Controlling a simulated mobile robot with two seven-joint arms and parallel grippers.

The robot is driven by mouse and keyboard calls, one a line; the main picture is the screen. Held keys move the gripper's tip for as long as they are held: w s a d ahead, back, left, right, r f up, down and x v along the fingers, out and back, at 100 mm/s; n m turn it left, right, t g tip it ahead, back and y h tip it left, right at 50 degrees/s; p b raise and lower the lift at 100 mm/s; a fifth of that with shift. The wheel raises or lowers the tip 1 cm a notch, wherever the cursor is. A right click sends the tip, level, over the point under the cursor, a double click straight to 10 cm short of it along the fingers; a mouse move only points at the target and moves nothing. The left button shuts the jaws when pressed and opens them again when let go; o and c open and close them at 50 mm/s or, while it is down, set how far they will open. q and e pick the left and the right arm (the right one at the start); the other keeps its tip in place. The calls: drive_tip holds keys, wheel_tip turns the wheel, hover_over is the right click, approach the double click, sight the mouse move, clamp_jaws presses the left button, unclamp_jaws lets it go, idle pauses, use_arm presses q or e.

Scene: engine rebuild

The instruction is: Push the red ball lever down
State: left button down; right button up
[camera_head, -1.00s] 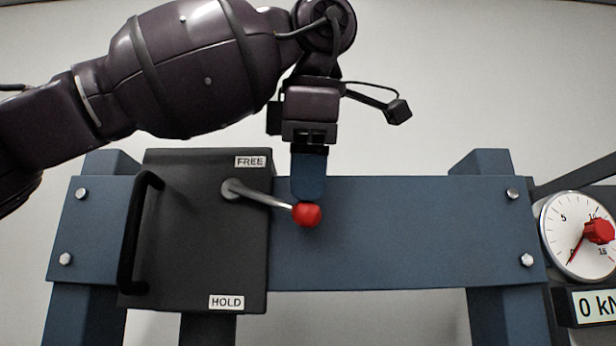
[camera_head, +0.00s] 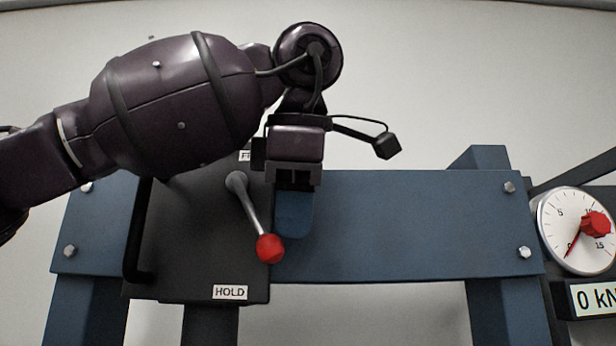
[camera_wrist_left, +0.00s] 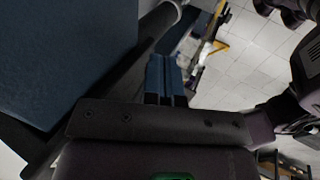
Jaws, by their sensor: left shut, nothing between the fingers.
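The red ball (camera_head: 270,248) is on the end of a grey metal lever (camera_head: 250,210) that pivots on the front of a black box (camera_head: 195,235). The lever slants steeply down to the right. The ball sits near the box's right edge, above and right of the HOLD label (camera_head: 230,292). My left gripper (camera_head: 293,232) points down with its blue fingers shut and empty, just right of the lever and slightly above the ball. I cannot tell if it touches the ball. The left wrist view also shows the shut blue fingers (camera_wrist_left: 165,80). My right gripper is out of view.
A blue crossbeam (camera_head: 420,225) runs behind the box and gripper. A black handle (camera_head: 138,235) is on the box's left side. The FREE label (camera_head: 245,156) is mostly covered by my arm. A dial gauge (camera_head: 575,215) with a red knob stands at the right, above a "0 kN" display (camera_head: 595,298).

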sight(262, 247)
use_arm(q)
drive_tip(key=shift+s+a+f, duration=0.1)
drive_tip(key=shift+a+f, duration=0.55)
drive_tip(key=shift+f, duration=0.2)
drive_tip(key=shift+a+f+p, duration=0.3)
drive_tip(key=shift+a, duration=0.2)
drive_tip(key=shift+a+f+p, duration=0.3)
drive_tip(key=shift+a, duration=0.2)
drive_tip(key=shift+a+f+y+p, duration=0.15)
drive_tip(key=shift+a+y+p, duration=0.15)
drive_tip(key=shift+a, duration=0.1)
drive_tip(key=shift+f+y, duration=0.15)
drive_tip(key=shift+y, duration=0.25)
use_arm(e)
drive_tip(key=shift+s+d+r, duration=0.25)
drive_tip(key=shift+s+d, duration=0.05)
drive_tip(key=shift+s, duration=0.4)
use_arm(q)
drive_tip(key=shift+a, duration=0.1)
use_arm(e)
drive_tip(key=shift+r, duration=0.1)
